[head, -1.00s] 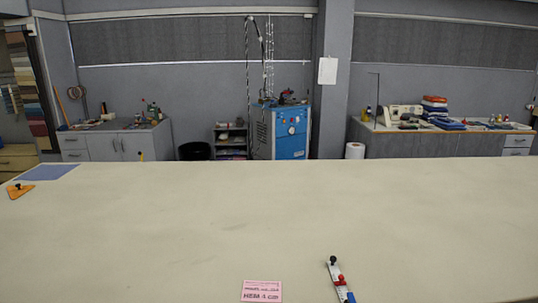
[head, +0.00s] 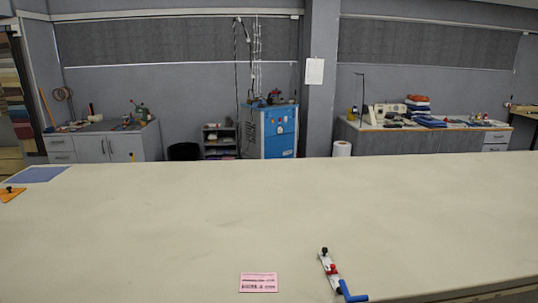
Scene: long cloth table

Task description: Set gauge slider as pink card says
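The gauge (head: 329,269) lies at a slant on the cloth table, low and right of centre in the head view. It is a pale strip with a black knob at its far end, a red slider (head: 331,268) near its middle and a blue L-shaped end piece (head: 349,293) at its near end. Its scale marks are too small to read. The pink card (head: 258,283) lies flat to the left of the gauge, apart from it. Its lower line seems to start with HEM, but the number is too blurred to tell. My gripper is not in view.
The cloth table (head: 180,225) is mostly bare. An orange triangular piece with a black knob (head: 11,194) and a blue cloth sheet (head: 38,174) lie at the far left. The table's front edge shows at the lower right. Cabinets and a blue machine (head: 268,131) stand behind.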

